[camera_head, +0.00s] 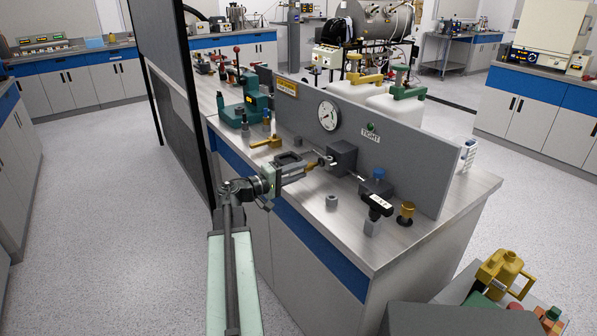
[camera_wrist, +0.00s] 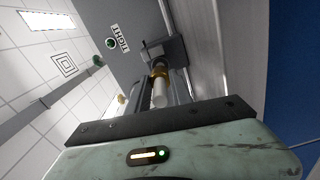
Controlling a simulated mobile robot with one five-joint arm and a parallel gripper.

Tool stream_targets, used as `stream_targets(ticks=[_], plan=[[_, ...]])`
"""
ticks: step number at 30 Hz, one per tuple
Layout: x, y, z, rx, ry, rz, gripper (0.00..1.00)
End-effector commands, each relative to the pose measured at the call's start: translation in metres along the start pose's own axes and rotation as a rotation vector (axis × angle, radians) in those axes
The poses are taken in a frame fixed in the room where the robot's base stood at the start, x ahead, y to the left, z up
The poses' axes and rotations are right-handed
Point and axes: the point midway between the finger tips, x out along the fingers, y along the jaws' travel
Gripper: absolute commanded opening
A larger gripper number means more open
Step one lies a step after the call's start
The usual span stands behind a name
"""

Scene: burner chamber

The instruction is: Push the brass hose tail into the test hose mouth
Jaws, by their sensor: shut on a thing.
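My gripper (camera_head: 305,165) reaches over the bench from the left, in front of the grey upright panel. It is shut on the brass hose tail (camera_wrist: 158,71), whose brass collar and pale cylindrical part (camera_wrist: 160,93) show between the fingers in the wrist view. The brass end points at a dark grey block (camera_head: 342,157) standing against the panel; the block also shows in the wrist view (camera_wrist: 172,50). The brass end is close to or at the block. I cannot tell whether it is inside the mouth, which is hidden.
The panel carries a round gauge (camera_head: 329,115) and a green lamp (camera_head: 370,127) over a "TIGHT" label. A small grey nut-like part (camera_head: 332,202), a black-handled valve (camera_head: 377,205) and a brass knob (camera_head: 406,212) stand to the right. A brass-coloured tool (camera_head: 266,142) lies behind my gripper.

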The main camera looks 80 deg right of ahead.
Motion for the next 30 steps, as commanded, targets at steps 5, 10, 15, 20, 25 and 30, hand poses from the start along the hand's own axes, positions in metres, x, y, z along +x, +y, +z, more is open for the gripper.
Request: stream_targets(ticks=[5,10,15,20,25,30], plan=[[0.000,0.000,0.000,0.000,0.000,0.000,0.00],[0.000,0.000,0.000,0.000,-0.001,0.000,0.00],[0.003,0.000,0.000,0.000,-0.001,0.000,0.00],[0.007,0.000,0.000,0.000,-0.001,0.001,0.00],[0.013,0.000,0.000,0.000,-0.002,0.001,0.00],[0.018,0.000,0.001,0.000,-0.002,0.001,0.00]])
